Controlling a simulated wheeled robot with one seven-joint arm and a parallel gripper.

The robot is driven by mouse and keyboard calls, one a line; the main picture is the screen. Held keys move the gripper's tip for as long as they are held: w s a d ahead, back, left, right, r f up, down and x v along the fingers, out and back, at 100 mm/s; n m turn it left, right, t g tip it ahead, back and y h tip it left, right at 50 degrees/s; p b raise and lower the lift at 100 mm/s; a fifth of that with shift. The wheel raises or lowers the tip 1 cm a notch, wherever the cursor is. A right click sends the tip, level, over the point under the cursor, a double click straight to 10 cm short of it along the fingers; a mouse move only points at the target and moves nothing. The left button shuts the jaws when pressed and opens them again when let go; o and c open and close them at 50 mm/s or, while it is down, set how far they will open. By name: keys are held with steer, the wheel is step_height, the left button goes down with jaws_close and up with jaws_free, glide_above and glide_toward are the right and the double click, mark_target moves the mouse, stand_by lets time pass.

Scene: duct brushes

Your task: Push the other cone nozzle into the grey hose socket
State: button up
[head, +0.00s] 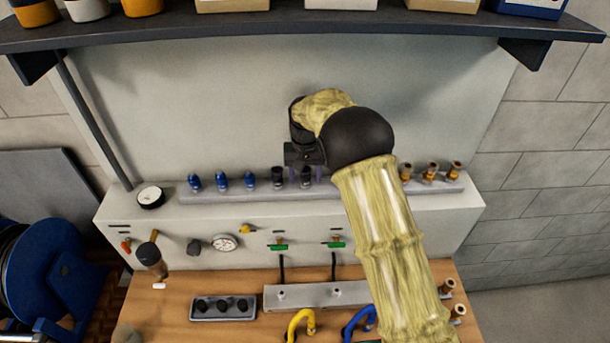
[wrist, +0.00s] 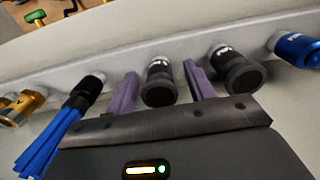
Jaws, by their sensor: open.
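My gripper (head: 305,170) is over the rack on the grey bench unit, its fingers pointing down. In the wrist view, its two purple fingers (wrist: 160,74) stand apart on either side of a black nozzle (wrist: 159,88) with a white mark, with gaps visible on both sides. That nozzle stands in the rack (head: 210,197) and also shows in the head view (head: 306,181). A second black nozzle (head: 277,178) stands beside it and also shows in the wrist view (wrist: 240,72). I cannot make out which socket is the grey hose socket.
Blue fittings (head: 222,181) stand left in the rack, brass ones (head: 429,173) right. A blue-bristled brush (wrist: 62,125) is close beside one finger. Below are a tray of black parts (head: 245,315), a grey block (head: 350,290), a yellow hose (head: 303,318) and a blue hose (head: 356,320). A shelf (head: 250,28) hangs above.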

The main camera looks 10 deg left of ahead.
mark_target(306, 169)
stand_by(0.5)
jaws_close()
steer(key=shift+r+p, duration=0.85)
steer(key=shift+r, duration=0.25)
steer(key=shift+r, duration=0.1)
steer(key=shift+r+p, duration=1.35)
steer(key=shift+r, duration=0.5)
